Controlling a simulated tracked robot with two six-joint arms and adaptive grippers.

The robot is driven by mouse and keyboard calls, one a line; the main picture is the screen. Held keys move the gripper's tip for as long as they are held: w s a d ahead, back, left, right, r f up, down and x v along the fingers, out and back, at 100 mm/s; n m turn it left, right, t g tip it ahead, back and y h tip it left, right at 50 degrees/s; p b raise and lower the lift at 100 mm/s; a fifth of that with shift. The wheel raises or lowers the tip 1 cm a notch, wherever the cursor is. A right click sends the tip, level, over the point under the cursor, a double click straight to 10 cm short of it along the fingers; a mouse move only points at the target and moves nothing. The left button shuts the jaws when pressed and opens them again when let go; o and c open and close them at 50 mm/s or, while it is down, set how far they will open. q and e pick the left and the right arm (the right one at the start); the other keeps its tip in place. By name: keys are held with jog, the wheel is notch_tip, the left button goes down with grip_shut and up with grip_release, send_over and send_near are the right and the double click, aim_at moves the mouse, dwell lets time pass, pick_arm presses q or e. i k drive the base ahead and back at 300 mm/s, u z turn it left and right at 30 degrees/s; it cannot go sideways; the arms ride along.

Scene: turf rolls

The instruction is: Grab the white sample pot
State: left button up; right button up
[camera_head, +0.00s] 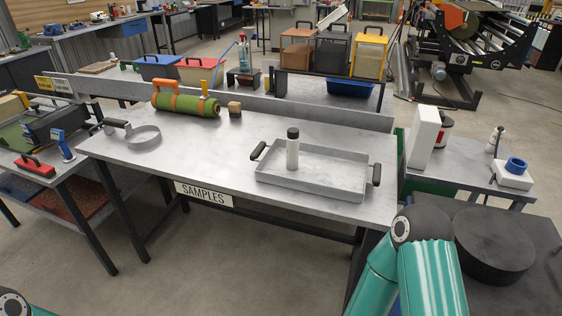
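Teal links of my arms show at the bottom right and the bottom left corner. Neither gripper is in view.
A green turf roll with orange straps (187,104) and a small brown block (235,109) lie at the table's back. The table's middle is clear. A white upright box (422,138) stands on the side table at right.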

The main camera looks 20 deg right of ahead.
aim_at(293, 150)
jog(key=z, duration=0.15)
jog(key=i, duration=0.9)
jog(key=u, duration=0.05)
